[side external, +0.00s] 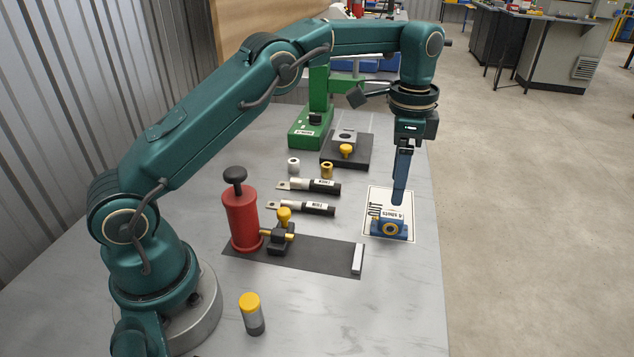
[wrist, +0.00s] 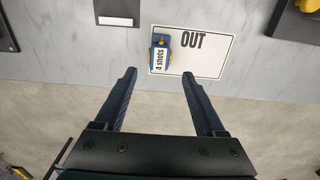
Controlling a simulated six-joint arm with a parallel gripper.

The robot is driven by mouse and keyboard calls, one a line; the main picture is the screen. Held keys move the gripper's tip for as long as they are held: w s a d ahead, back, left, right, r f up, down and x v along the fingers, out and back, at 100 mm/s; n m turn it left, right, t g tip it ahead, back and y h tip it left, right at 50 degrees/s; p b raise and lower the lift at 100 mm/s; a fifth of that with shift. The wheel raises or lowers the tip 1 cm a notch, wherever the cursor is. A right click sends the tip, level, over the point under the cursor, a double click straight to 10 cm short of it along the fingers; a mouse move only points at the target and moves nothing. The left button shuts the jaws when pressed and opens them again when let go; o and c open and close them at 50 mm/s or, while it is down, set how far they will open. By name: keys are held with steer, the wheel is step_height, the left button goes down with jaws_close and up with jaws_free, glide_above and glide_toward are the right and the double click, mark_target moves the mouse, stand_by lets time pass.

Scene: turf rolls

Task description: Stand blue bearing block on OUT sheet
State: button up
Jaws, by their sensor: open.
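The blue bearing block (side external: 390,229) is at the near end of the white OUT sheet (side external: 408,207), its round yellow-ringed bore facing the side camera. It appears to stand upright on its base. In the wrist view the block (wrist: 154,46) lies along the sheet's left edge, with a white "4 shots" label on it; the sheet (wrist: 210,60) is bare to its right. My gripper (side external: 398,201) points down above the sheet, just behind and above the block. In the wrist view my gripper (wrist: 159,73) has its fingers wide apart with nothing between them.
A red pump-like cylinder (side external: 242,218) and a yellow-knobbed fitting (side external: 281,233) stand on a dark mat (side external: 315,257). Two labelled cables (side external: 310,207) lie left of the sheet. A yellow-capped grey tube (side external: 252,314) stands in front. The bench edge is close right of the sheet.

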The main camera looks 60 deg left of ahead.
steer(key=s+r+n+t, duration=0.3)
steer(key=s+r+n, duration=0.2)
steer(key=s+r, duration=0.6)
steer(key=s+f+n+t, duration=0.2)
steer(key=s+f+n, duration=0.2)
steer(key=s, duration=0.7)
steer(key=shift+s+a+f+t, duration=0.3)
steer(key=shift+s+f, duration=0.05)
steer(key=shift+f, duration=0.15)
stand_by(0.6)
